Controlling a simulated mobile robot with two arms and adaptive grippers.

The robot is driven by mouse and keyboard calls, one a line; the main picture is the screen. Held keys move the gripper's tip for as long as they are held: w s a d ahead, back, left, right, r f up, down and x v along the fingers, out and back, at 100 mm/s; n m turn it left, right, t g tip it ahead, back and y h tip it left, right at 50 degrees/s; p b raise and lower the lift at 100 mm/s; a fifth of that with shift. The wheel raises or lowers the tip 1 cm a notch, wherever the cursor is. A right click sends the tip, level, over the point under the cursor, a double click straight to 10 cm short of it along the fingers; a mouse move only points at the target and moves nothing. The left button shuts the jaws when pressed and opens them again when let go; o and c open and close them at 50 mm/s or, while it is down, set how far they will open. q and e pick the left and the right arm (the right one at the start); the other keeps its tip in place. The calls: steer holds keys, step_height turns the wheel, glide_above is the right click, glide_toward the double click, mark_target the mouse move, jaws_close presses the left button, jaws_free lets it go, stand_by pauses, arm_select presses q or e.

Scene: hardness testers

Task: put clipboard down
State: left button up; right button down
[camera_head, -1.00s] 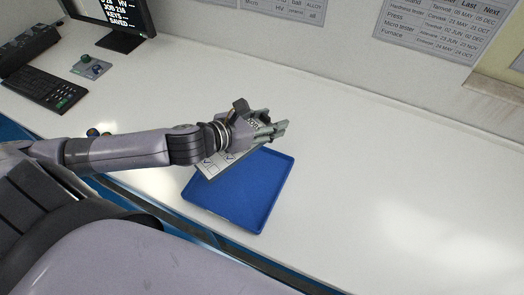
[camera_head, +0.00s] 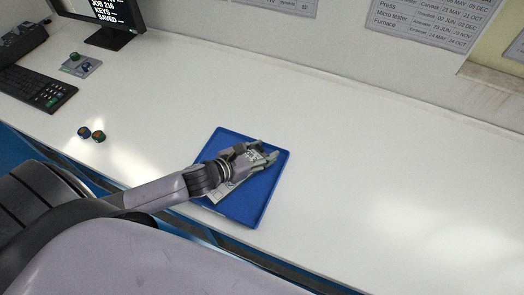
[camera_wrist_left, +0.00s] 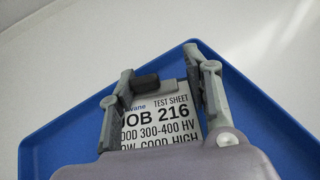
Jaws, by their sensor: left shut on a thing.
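The clipboard (camera_wrist_left: 158,119) carries a white sheet reading "TEST SHEET" and "JOB 216", with a dark clip at its top end. My left gripper (camera_head: 266,155) is shut on the clipboard; in the left wrist view its two fingers (camera_wrist_left: 166,85) stand on either side of the board. In the head view a part of the clipboard (camera_head: 222,190) shows beside my wrist, over the blue tray (camera_head: 263,200). The tray's rim also shows around it in the left wrist view (camera_wrist_left: 250,93). I cannot tell whether the board touches the tray floor. My right gripper is out of view.
The white bench (camera_head: 370,190) is clear right of the tray. Two small round coloured pieces (camera_head: 91,134) lie to its left. The wall is behind.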

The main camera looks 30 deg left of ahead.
arm_select(q)
steer(key=o, duration=1.2)
steer(key=shift+o, duration=0.7)
steer(key=shift+r, duration=0.1)
steer(key=v, duration=1)
steer(key=shift+s+a+b, duration=0.1)
steer(key=shift+s+b, duration=0.2)
steer(key=shift+b, duration=0.05)
steer(key=shift+s+a+r, duration=0.3)
steer(key=shift+s+r, duration=0.05)
steer(key=shift+s, duration=0.25)
